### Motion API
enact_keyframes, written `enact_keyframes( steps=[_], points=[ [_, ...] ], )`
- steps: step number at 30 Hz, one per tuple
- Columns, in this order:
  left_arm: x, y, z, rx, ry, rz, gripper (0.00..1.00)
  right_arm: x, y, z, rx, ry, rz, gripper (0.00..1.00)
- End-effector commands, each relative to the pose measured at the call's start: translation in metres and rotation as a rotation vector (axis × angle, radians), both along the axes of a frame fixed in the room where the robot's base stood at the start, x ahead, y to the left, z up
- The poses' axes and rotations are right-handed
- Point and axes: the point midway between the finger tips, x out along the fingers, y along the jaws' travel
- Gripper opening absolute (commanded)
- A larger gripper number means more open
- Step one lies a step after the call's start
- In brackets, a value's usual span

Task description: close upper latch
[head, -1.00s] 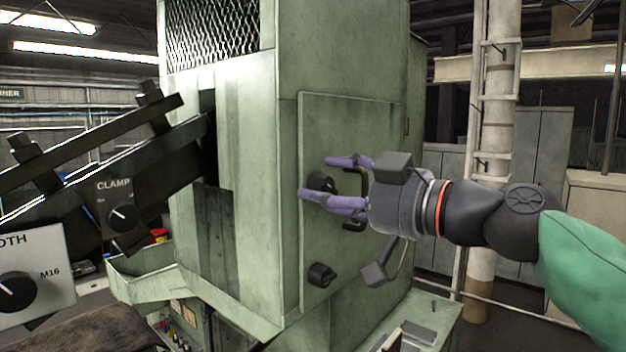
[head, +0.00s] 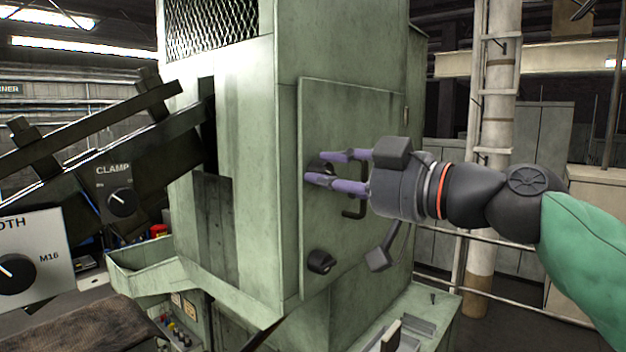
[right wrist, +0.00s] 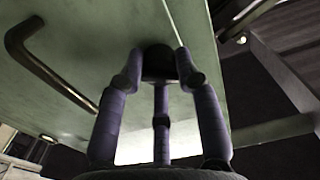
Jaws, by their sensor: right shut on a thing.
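The upper latch (head: 318,167) is a dark round knob on the left side of the green door panel (head: 345,110). My right gripper (head: 318,168) has its purple fingers closed around it and hides much of it. In the right wrist view the dark latch knob (right wrist: 158,62) sits between the fingertips of the gripper (right wrist: 158,70), against the green panel. A lower latch (head: 321,262), also a dark knob, is uncovered lower on the same panel. My left gripper is not in view.
A dark bar handle (head: 355,205) stands out from the panel beside my right gripper; it also shows in the right wrist view (right wrist: 45,65). A grey control plate (head: 45,255) and a clamp switch box (head: 118,190) are at the left. A pale column (head: 492,150) stands at the right.

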Motion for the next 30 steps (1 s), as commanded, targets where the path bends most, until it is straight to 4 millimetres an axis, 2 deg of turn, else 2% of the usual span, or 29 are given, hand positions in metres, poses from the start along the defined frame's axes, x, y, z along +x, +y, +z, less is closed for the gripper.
enact_keyframes(
  steps=[1, 6, 16, 24, 30],
  points=[
    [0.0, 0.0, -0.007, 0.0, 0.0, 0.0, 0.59, 0.0, 0.0, -0.003, -0.018, -0.026, 0.001, 0.0],
    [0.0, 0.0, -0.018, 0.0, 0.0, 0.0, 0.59, 0.001, 0.001, -0.003, -0.082, -0.112, 0.001, 0.0],
    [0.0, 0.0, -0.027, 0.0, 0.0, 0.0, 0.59, 0.001, 0.001, -0.003, -0.15, -0.203, 0.001, 0.0],
    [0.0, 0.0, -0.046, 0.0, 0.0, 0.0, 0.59, 0.001, 0.001, -0.004, -0.276, -0.376, 0.002, 0.0],
    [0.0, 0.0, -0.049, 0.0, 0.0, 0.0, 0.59, 0.001, 0.001, -0.002, -0.322, -0.439, 0.002, 0.0]
  ],
)
